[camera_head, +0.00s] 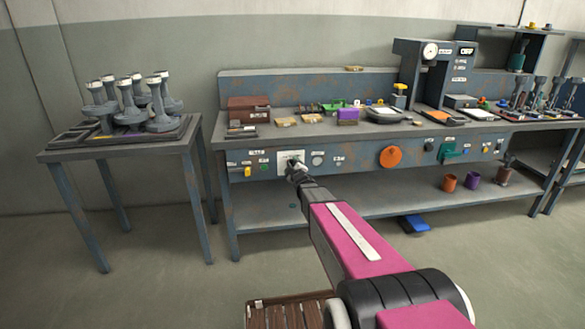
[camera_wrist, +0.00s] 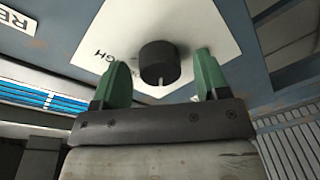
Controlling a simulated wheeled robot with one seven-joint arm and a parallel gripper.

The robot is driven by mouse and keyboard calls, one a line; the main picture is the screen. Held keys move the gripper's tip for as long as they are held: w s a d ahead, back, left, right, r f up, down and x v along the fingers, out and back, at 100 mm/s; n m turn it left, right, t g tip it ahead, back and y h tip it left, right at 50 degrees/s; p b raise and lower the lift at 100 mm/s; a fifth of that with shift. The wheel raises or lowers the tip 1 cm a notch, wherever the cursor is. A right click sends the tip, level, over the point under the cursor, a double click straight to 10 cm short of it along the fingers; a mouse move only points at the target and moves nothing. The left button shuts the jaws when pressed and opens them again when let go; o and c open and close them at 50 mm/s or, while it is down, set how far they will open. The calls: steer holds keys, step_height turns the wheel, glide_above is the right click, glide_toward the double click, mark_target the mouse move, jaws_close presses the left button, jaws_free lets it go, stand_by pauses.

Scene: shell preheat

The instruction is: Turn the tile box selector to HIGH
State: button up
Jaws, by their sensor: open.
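The tile box selector (camera_wrist: 160,62) is a dark round knob on a white plate (camera_wrist: 200,30) in the wrist view. A pale pointer mark shows on the knob's lower edge in that picture. Lettering ending in "GH" is partly visible on the plate. My gripper (camera_wrist: 158,80) is open, with one green finger on each side of the knob and visible gaps between; I cannot tell whether the fingertips reach around it. In the head view my gripper (camera_head: 293,170) is at the white plate (camera_head: 283,157) on the bench front, and it hides the knob.
The bench front also carries an orange round knob (camera_head: 390,157), a green fixture (camera_head: 449,151) and small buttons. Boxes and trays crowd the bench top. A side table (camera_head: 75,157) with grey stands is at left. A wooden slatted piece (camera_head: 285,316) lies low in front.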

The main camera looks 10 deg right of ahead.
steer(key=shift+c, duration=0.3)
steer(key=c, duration=0.9)
steer(key=shift+o, duration=0.2)
steer(key=shift+a+f+m+t+h, duration=0.1)
steer(key=shift+m+t+h, duration=0.2)
steer(key=shift+m, duration=2.9)
steer(key=shift+m+t+h, duration=0.25)
steer(key=shift+m+h, duration=0.2)
steer(key=shift+m, duration=2.75)
steer(key=shift+a+f+m+t+h, duration=0.1)
steer(key=shift+m+t+h, duration=0.2)
steer(key=shift+m, duration=2.9)
